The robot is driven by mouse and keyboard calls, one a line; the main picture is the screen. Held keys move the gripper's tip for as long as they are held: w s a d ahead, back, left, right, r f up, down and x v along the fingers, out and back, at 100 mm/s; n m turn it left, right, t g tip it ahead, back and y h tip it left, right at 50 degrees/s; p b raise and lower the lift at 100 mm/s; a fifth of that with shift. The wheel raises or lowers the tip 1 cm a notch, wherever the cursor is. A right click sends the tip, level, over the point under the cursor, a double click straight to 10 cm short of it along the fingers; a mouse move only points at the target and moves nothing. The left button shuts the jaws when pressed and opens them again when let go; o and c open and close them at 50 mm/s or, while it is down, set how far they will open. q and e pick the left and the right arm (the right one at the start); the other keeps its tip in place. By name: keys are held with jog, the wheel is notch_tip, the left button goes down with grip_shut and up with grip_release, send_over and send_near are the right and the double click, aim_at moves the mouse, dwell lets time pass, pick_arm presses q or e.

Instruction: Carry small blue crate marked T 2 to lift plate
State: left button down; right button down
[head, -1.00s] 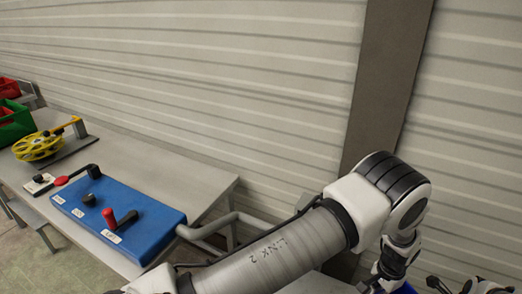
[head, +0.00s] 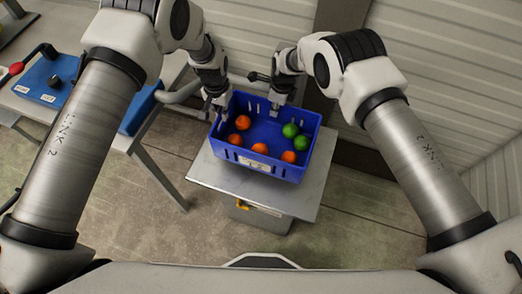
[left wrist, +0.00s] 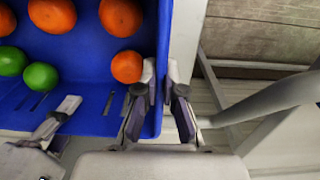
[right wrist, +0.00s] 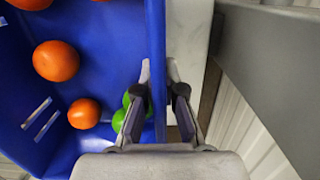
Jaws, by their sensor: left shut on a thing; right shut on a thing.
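My right gripper (head: 274,108) is at the far wall, shut on the rim, also seen in the right wrist view (right wrist: 158,75).
A bench with a blue control box (head: 45,75) stands at the upper left, its leg close to the plate. A ribbed wall (head: 440,70) and a dark post (head: 345,20) rise behind. Floor (head: 140,220) is clear in front and to the left of the plate.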

aim_at(272, 122)
pick_arm(q)
jog(key=shift+w, duration=0.15)
pick_arm(e)
jog(key=shift+a, duration=0.35)
jog(key=shift+d, duration=0.1)
pick_arm(q)
jog(key=shift+d, duration=0.1)
pick_arm(e)
jog(key=shift+s, duration=0.1)
